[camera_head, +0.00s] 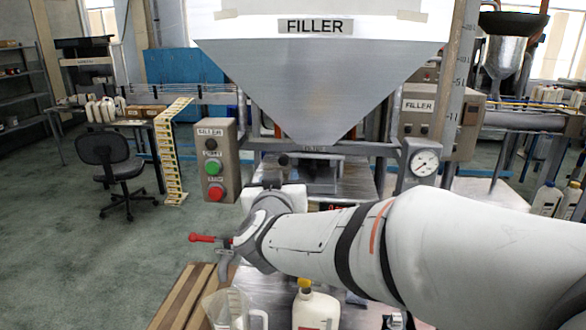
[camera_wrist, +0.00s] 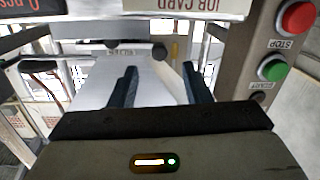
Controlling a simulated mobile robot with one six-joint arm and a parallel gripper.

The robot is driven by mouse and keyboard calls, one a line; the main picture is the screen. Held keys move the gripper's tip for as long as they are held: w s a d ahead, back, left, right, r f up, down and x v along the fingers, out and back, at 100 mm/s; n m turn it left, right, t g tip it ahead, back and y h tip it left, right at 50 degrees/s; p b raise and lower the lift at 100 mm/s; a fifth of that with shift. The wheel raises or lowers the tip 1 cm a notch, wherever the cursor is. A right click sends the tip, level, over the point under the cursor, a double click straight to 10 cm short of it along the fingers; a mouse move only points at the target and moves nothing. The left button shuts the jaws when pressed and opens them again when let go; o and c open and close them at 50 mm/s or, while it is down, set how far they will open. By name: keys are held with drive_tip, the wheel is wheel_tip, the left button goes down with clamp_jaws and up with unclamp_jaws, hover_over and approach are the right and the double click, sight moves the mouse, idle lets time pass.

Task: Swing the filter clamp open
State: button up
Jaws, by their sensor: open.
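A lever with a red grip (camera_head: 202,238) and a grey metal bracket sticks out left of my wrist in the head view. It may be the filter clamp's handle, but I cannot tell for sure. A small label under the hopper (camera_head: 314,149) is too small to read surely. In the wrist view my gripper (camera_wrist: 160,85) is open, its two dark fingers apart with no object held between them. A pale surface shows behind the fingers. In the head view my arm hides part of the machine below the hopper, and the fingertips cannot be made out.
The control box (camera_head: 218,165) with green and red buttons stands left of the hopper; its red button (camera_wrist: 296,17) shows at right in the wrist view. A gauge (camera_head: 424,162) is at right. A yellow-capped jug (camera_head: 315,306) and a clear pitcher (camera_head: 228,308) stand below my arm.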

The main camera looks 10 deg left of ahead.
sight(283, 163)
drive_tip(key=shift+m+t+h, duration=0.3)
drive_tip(key=shift+t+h, duration=0.1)
drive_tip(key=shift+h, duration=0.5)
drive_tip(key=w, duration=0.2)
drive_tip(key=w+p, duration=0.1)
drive_tip(key=w, duration=0.1)
drive_tip(key=w+a, duration=0.1)
drive_tip(key=w, duration=0.2)
drive_tip(key=shift+c, duration=0.4)
clamp_jaws()
